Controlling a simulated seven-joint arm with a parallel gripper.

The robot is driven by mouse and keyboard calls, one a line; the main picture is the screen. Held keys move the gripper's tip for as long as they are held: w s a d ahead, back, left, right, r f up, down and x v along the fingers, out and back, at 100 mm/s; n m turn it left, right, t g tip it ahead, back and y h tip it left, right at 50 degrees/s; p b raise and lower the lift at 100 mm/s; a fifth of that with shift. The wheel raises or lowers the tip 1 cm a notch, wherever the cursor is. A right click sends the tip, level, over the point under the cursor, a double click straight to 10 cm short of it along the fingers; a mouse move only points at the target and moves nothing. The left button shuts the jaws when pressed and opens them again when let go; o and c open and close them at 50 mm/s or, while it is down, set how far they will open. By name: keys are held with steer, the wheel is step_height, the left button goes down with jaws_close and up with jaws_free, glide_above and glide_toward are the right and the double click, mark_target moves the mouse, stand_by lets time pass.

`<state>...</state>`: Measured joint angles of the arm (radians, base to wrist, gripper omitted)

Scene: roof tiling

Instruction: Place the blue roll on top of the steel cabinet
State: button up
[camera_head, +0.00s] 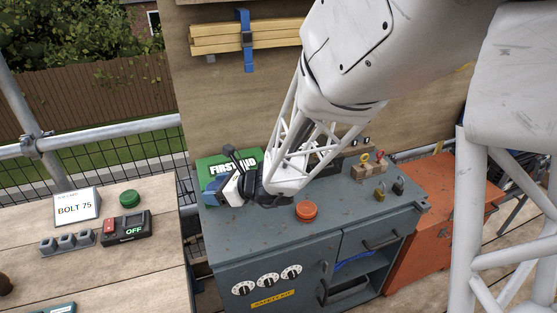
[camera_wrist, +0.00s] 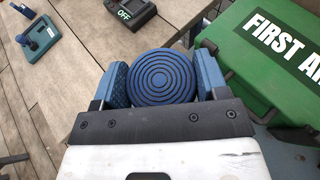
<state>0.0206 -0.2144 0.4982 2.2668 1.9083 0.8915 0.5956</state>
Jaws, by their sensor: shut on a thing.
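The blue roll (camera_wrist: 150,76) shows its round ringed end between the two blue fingers of my gripper (camera_wrist: 162,80) in the wrist view. My gripper is shut on it. In the head view my gripper (camera_head: 224,189) is at the left back corner of the steel cabinet (camera_head: 260,238), close beside the green first aid box. The roll is mostly hidden there by the gripper. I cannot tell whether the roll touches the cabinet top.
The green first aid box (camera_head: 226,164) stands at the back of the cabinet top, to the right in the wrist view. An orange button (camera_head: 306,210) and padlocks (camera_head: 380,194) are also on top. A wooden bench (camera_head: 90,260) lies left, an orange cabinet (camera_head: 430,215) right. The front left top is clear.

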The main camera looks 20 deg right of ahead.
steer(key=w+d+m+t+h, duration=0.3)
steer(key=d, duration=1.1)
steer(key=m+t+h, duration=0.2)
steer(key=m+h, duration=0.5)
steer(key=h, duration=0.1)
glide_above(354, 201)
step_height(354, 201, down, 5)
steer(key=shift+f, duration=0.1)
steer(key=shift+f, duration=2)
steer(key=shift+f, duration=1.95)
